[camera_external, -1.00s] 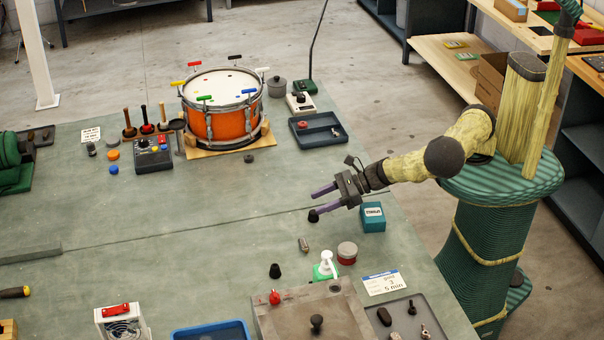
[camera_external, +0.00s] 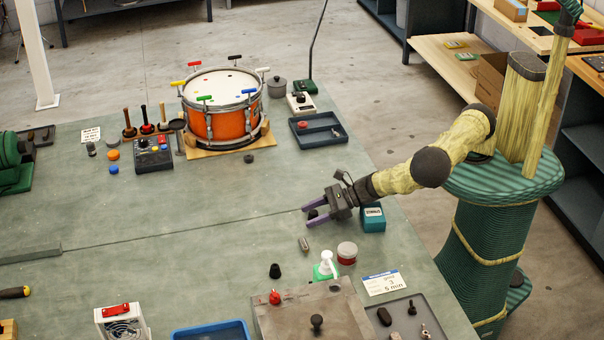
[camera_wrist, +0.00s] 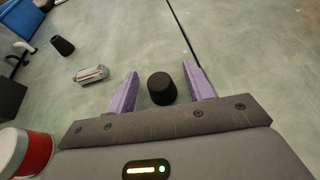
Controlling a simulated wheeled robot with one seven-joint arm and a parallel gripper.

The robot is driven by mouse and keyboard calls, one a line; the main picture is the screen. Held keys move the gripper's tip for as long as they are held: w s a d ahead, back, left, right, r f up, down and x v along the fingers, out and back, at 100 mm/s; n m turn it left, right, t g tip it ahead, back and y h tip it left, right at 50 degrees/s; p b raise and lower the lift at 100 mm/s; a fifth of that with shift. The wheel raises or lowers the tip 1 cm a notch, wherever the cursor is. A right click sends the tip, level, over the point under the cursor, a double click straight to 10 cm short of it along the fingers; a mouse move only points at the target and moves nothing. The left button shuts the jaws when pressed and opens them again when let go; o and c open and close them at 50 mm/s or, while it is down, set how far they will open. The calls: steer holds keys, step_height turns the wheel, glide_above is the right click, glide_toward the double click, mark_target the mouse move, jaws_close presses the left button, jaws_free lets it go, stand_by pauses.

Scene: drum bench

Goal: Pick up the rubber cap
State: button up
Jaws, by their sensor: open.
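A small black rubber cap (camera_wrist: 162,88) stands on the bench between the two purple fingers of my gripper (camera_wrist: 161,88) in the wrist view. Bare gaps show on both sides of it, so the fingers look apart from it. In the external view my gripper (camera_external: 311,215) is open, low over the bench, with the cap (camera_external: 313,214) between its fingertips. A second black tapered cap (camera_external: 275,271) stands farther toward the front; it also shows at the upper left of the wrist view (camera_wrist: 62,46).
A small metal cylinder (camera_external: 304,244) lies near my gripper. A red and white tin (camera_external: 347,253) and a teal box (camera_external: 373,218) stand close by. A green and white bottle (camera_external: 326,267) is nearer the front. The bench left of my gripper is clear.

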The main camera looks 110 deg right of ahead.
mark_target(314, 211)
steer(key=shift+c, duration=0.2)
steer(key=c, duration=1)
steer(key=shift+o, duration=0.2)
step_height(314, 211, up, 10)
